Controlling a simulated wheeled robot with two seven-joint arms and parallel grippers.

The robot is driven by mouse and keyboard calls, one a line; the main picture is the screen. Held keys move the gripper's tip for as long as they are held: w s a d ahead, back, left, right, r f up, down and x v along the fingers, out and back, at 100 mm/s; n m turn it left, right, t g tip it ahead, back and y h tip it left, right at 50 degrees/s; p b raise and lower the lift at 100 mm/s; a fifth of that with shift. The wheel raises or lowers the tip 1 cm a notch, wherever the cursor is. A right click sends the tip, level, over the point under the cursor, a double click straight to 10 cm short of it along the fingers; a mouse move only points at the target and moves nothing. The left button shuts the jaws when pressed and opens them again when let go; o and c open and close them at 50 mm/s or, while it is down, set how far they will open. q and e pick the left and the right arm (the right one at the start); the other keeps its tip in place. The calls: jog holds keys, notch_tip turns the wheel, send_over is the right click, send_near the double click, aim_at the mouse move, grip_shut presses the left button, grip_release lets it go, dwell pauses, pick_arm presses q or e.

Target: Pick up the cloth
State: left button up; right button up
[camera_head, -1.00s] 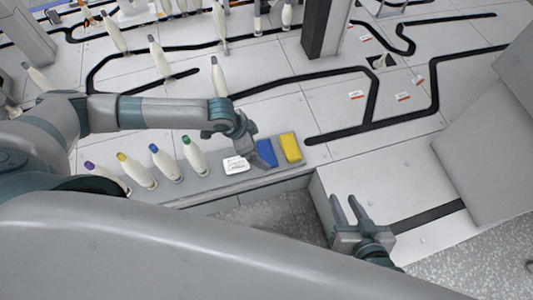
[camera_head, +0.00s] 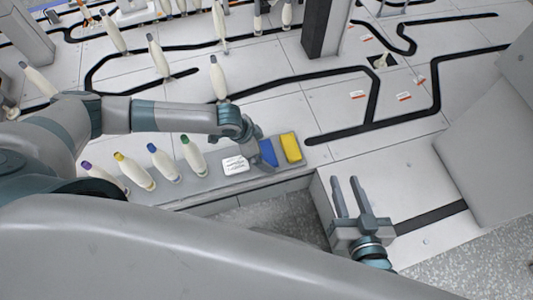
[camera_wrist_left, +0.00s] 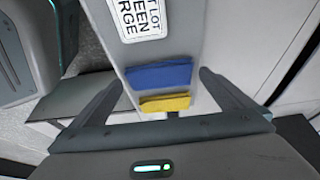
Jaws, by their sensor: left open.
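A flat blue piece (camera_head: 268,152), which looks like the cloth, lies on the grey tray (camera_head: 217,181) between a white printed card and a yellow piece. In the left wrist view the blue cloth (camera_wrist_left: 158,75) lies between and beyond my spread fingers, with nothing gripped. My left gripper (camera_head: 258,164) hangs over the tray beside the cloth, open; its arm hides part of the tray's back edge. I cannot tell its exact height above the cloth. My right gripper (camera_head: 346,180) is open and empty, over the lower right, away from the tray.
The yellow piece (camera_head: 290,147) lies close beside the cloth, and the white card (camera_head: 235,165) on its other side. Several bobbins with coloured tips, such as the green one (camera_head: 194,156), line the tray's left part. A dark grey post (camera_head: 325,28) stands behind.

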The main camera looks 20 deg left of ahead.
pick_arm(q)
jog(key=shift+w+d+f, duration=0.1)
jog(key=shift+d+f, duration=0.05)
jog(key=shift+f, duration=0.35)
pick_arm(e)
jog(key=shift+w+a+r+t, duration=0.15)
jog(key=shift+r+t, duration=0.15)
jog(key=shift+r, duration=0.2)
pick_arm(q)
jog(key=shift+c, duration=0.3)
jog(key=c, duration=0.8)
jog(key=shift+c, duration=0.2)
jog(key=shift+r, duration=0.1)
